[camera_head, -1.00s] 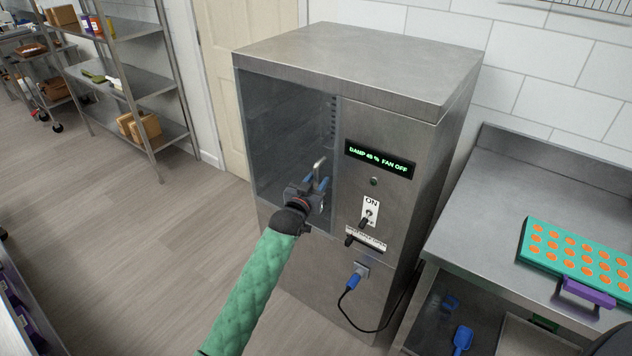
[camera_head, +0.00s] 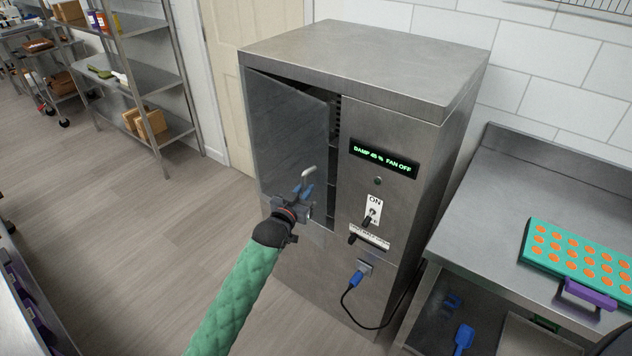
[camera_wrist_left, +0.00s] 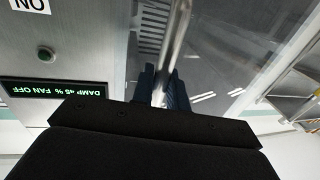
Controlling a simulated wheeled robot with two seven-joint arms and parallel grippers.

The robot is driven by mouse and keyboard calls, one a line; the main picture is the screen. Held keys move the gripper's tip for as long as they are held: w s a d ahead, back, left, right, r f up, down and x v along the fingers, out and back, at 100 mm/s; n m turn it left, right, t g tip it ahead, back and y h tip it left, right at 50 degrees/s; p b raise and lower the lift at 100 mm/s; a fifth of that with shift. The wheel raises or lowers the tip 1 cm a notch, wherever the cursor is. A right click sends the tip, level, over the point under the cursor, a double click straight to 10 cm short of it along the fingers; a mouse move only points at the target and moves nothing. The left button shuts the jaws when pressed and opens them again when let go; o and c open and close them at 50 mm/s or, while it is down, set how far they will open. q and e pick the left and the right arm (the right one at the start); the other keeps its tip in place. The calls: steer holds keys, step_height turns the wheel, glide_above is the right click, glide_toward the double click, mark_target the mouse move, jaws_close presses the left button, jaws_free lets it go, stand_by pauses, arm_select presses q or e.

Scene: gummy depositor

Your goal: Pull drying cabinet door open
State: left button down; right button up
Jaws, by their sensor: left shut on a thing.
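The steel drying cabinet (camera_head: 400,130) stands against the wall. Its glass door (camera_head: 285,130) is hinged at the left and stands partly open, with a dark gap along its right edge. My left gripper (camera_head: 305,192) is shut on the door's metal handle (camera_head: 309,173). In the left wrist view the blue fingertips (camera_wrist_left: 166,88) are on both sides of the handle bar (camera_wrist_left: 178,40). The cabinet display (camera_head: 383,158) reads "DAMP 45 % FAN OFF". My right gripper is not in view.
A steel table (camera_head: 505,185) at the right holds a green tray (camera_head: 528,248) of orange gummies with a purple handle. A blue plug (camera_head: 355,280) and black cable are on the cabinet's lower front. Open floor (camera_head: 140,235) lies to the left, before a shelf rack (camera_head: 150,83).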

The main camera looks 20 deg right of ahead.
arm_select(q)
steer(key=s+a, duration=0.2)
steer(key=a, duration=1.5)
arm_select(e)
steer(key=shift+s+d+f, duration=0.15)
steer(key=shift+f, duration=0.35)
arm_select(q)
steer(key=shift+r, duration=0.1)
steer(key=c, duration=1.5)
jaws_free()
steer(key=shift+o, duration=0.2)
steer(key=shift+d, duration=0.1)
